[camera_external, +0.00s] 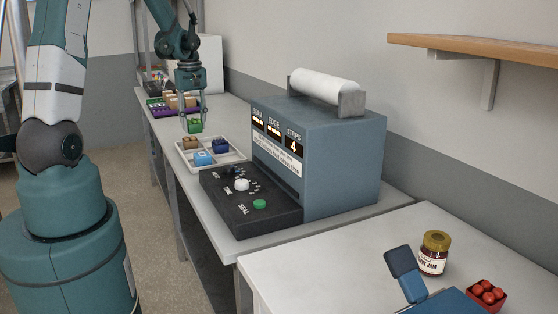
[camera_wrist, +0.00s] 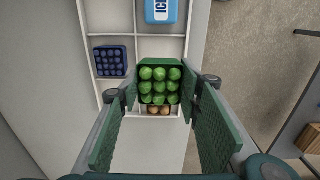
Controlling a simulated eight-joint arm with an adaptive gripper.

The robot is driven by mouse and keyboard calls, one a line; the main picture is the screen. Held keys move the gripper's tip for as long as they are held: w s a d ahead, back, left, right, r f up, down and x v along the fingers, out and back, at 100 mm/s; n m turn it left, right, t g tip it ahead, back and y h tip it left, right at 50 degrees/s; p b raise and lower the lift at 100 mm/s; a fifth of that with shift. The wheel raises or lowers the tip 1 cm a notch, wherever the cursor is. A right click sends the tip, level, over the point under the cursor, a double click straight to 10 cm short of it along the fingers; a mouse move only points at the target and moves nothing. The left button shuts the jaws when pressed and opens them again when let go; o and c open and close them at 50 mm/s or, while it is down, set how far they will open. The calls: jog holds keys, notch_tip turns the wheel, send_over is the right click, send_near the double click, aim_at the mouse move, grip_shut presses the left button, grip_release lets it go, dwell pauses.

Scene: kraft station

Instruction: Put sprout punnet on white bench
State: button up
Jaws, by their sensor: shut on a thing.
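The sprout punnet (camera_external: 195,126) is a small green tray of round green sprouts. My gripper (camera_external: 193,122) is shut on it and holds it near the back edge of the divided white tray. In the wrist view the punnet (camera_wrist: 159,86) sits between the two green finger pads of my gripper (camera_wrist: 161,92), partly covering a brown-filled compartment. A white bench (camera_external: 300,270) shows at lower right in the external view, in front of the longer bench; its left part is bare.
The divided tray (camera_external: 238,158) holds a blue ice pack (camera_external: 203,158), a dark blue punnet (camera_external: 220,146) and a brown punnet (camera_external: 191,142). A large sealer machine (camera_external: 340,170) stands beside it. A jam jar (camera_external: 434,253), red punnet (camera_external: 487,293) and blue object (camera_external: 440,302) occupy the white bench's right.

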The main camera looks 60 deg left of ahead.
jog(key=shift+r, duration=0.1)
notch_tip(320, 180, up, 28)
jog(key=w+d+m, duration=0.3)
jog(key=w+d, duration=0.5)
jog(key=d, duration=0.5)
jog(key=w+d+m+b, duration=0.1)
jog(key=w+d+m, duration=0.2)
jog(key=w+d, duration=0.7)
jog(key=w+d+m, duration=0.3)
jog(key=w+d, duration=0.2)
jog(key=d, duration=1)
jog(key=w+d+m+b, duration=0.1)
jog(key=d+m, duration=0.3)
jog(key=d, duration=2.1)
jog(key=s+d+m, duration=0.2)
jog(key=s+d, duration=0.2)
jog(key=d, duration=0.8)
jog(key=s+d+m, duration=0.3)
jog(key=s+d, duration=0.1)
jog(key=d, duration=0.7)
notch_tip(320, 180, down, 26)
jog(key=shift+d+f+b, duration=0.25)
jog(key=shift+b, duration=0.05)
jog(key=shift+f, duration=0.1)
